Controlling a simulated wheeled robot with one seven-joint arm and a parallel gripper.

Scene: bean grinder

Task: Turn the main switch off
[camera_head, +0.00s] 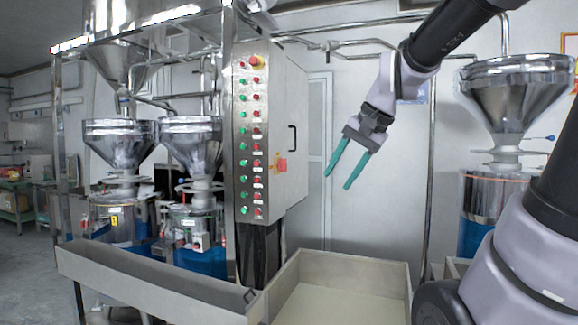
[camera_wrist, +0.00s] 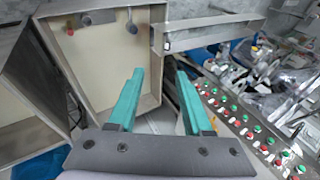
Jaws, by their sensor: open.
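The likely main switch is a red and yellow rotary switch (camera_head: 281,166) on the side face of the grey control cabinet (camera_head: 292,115), below a black handle. The angle of its knob is too small to tell. My gripper (camera_head: 338,181) has two teal fingers, open and empty, pointing down and left. In the head view it hangs to the right of the cabinet, apart from the switch. In the wrist view the open fingers (camera_wrist: 160,72) have nothing between them. A small orange-yellow patch shows beside the right finger there; I cannot tell if it is the switch.
The cabinet front has columns of green and red buttons (camera_head: 250,145), also in the wrist view (camera_wrist: 245,125). A beige open bin (camera_head: 340,296) and a long metal trough (camera_head: 150,285) lie below. Steel hoppers (camera_head: 515,90) stand on both sides. Space between gripper and cabinet looks clear.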

